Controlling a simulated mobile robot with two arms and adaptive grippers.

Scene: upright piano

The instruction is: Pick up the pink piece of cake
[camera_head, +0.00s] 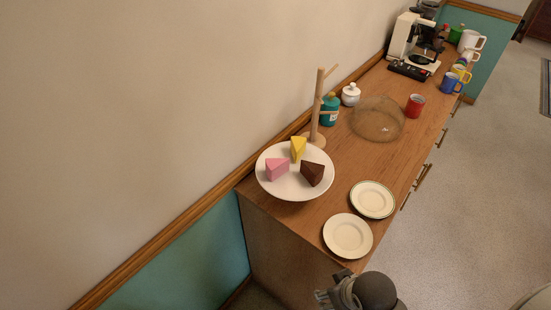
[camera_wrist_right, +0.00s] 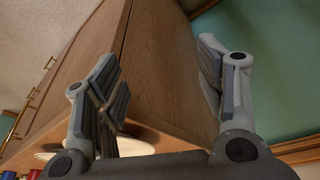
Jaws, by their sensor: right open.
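The pink piece of cake (camera_head: 277,169) sits on the left part of a round white plate (camera_head: 284,191) at the near left end of the wooden counter. A yellow piece (camera_head: 298,147) and a dark brown piece (camera_head: 312,173) share this plate. My right gripper (camera_head: 324,297) shows at the bottom of the head view, in front of the counter's near end and well apart from the cake. In the right wrist view the gripper (camera_wrist_right: 165,90) is open and empty, with the cabinet's side between its fingers. The cake does not show there. My left gripper is not in view.
Two small plates, one nearer (camera_head: 348,236) and one farther (camera_head: 372,199), lie right of the cake plate. A wooden stand (camera_head: 317,105), teal bottle (camera_head: 329,110), clear dome (camera_head: 377,120) and red mug (camera_head: 415,105) are behind. The wall (camera_head: 150,120) borders the counter's left.

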